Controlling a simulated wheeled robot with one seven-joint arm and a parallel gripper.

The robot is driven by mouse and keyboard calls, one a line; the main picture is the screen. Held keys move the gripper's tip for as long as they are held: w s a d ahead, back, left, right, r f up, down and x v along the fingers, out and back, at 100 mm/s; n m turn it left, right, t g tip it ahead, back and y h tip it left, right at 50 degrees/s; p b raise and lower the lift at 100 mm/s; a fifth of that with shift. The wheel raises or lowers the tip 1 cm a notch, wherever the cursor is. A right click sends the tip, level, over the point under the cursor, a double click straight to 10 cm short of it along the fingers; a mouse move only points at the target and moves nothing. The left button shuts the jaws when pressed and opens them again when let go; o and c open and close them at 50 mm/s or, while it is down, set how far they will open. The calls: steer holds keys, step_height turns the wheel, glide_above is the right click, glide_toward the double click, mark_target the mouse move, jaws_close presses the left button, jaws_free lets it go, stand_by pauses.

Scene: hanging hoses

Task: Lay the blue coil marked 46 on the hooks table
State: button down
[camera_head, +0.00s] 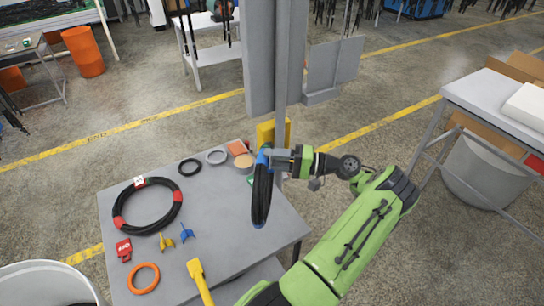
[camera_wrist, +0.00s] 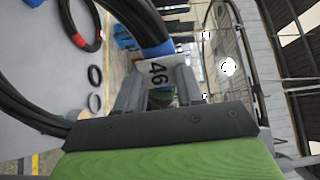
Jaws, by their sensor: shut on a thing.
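A black hose coil with blue bands (camera_head: 262,192) hangs from my gripper (camera_head: 272,160) above the right part of the grey table (camera_head: 225,236). In the wrist view the coil (camera_wrist: 105,20) runs up to a white tag marked 46 (camera_wrist: 157,73) between the fingers. My gripper (camera_wrist: 160,92) is shut on the coil at its blue-banded top. The coil hangs nearly upright and looks narrow from the head camera. Its lower end shows over the tabletop; whether it touches is not clear.
A red-banded black coil (camera_head: 147,205) lies on the table's left. Small rings (camera_head: 190,167), an orange ring (camera_head: 144,278), blue and yellow hooks (camera_head: 187,231) and a yellow-handled tool (camera_head: 199,280) lie around. A grey post (camera_head: 281,110) stands behind the table. Bare tabletop shows mid-table.

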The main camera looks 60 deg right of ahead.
step_height(320, 180, down, 6)
steer(key=f+b, duration=0.1)
steer(key=b, duration=0.3)
steer(key=w+a+f+g+h+p, duration=0.2)
steer(key=w+a+g+p, duration=0.15)
steer(key=w, duration=0.45)
steer(key=w+a+f+g+h+p, duration=0.1)
steer(key=w+a+f+g+p, duration=0.15)
steer(key=w+g, duration=0.4)
steer(key=w+a+f+g+h+b, duration=0.1)
steer(key=w+f+g+b, duration=0.1)
steer(key=f, duration=0.3)
steer(key=w+a+f+g+h+b, duration=0.1)
steer(key=w+f+g+b, duration=0.1)
steer(key=w+f+b, duration=0.1)
steer(key=w+a+f+g+h+b, duration=0.1)
steer(key=w+f+g+b, duration=0.1)
steer(key=w+f, duration=0.3)
steer(key=shift+a+f+g+b, duration=0.2)
steer(key=shift+f+g+b, duration=0.2)
steer(key=shift+f+b, duration=0.7)
steer(key=shift+f+p, duration=0.2)
steer(key=shift+p, duration=0.15)
steer(key=c, duration=0.6)
jaws_free()
